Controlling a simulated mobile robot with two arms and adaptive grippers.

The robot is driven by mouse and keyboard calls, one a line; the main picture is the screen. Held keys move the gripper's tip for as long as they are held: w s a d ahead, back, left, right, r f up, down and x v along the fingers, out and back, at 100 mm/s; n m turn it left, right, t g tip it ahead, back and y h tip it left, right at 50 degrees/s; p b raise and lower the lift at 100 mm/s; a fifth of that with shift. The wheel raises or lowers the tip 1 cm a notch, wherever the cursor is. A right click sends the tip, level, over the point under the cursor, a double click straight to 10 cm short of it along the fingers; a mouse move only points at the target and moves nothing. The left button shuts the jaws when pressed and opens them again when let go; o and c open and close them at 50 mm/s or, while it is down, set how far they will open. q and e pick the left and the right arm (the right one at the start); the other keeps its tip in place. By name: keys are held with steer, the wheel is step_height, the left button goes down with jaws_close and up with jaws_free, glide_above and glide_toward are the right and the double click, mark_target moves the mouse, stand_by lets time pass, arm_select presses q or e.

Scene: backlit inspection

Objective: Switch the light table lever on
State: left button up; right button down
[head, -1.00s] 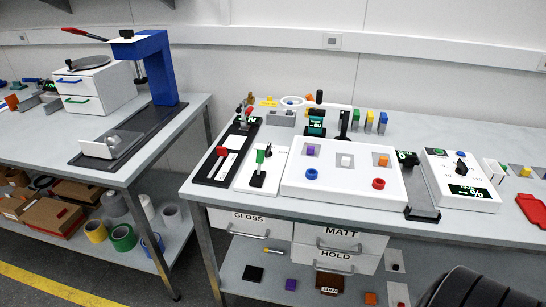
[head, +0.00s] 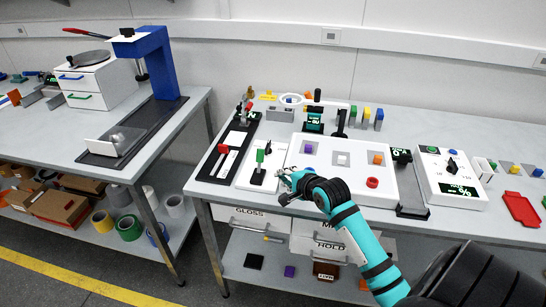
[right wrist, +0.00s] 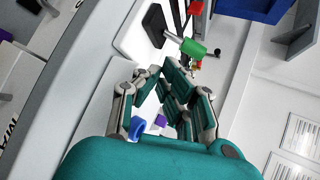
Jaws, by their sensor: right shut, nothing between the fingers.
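The white light table (head: 342,184) carries small coloured pieces on its top. Just left of it, a lever with a green handle (head: 260,157) stands up from a white base plate (head: 246,178). In the right wrist view the green handle (right wrist: 193,48) sits on a grey shaft just beyond my fingertips. My right gripper (head: 284,179) is at the light table's front left corner, right of and nearer than the lever. In the wrist view the right gripper (right wrist: 180,78) is shut and empty, apart from the handle. My left gripper is not in view.
A red-handled lever (head: 222,149) on a black plate stands left of the green one. A control box with knobs (head: 448,172) and a red tray (head: 521,208) are to the right. Drawers (head: 262,221) are below the front edge. A blue stand (head: 155,65) is on the other table.

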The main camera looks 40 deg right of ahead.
mark_target(260, 161)
steer(key=shift+w+d+r+m+t, duration=0.2)
steer(key=shift+w+d+r+m, duration=0.2)
steer(key=shift+d+r+m, duration=0.25)
steer(key=shift+w+d+r+m+t, duration=0.2)
steer(key=shift+w+d+r+m, duration=0.15)
steer(key=shift+d+r+m, duration=0.25)
steer(key=x, duration=1)
steer(key=shift+d, duration=0.1)
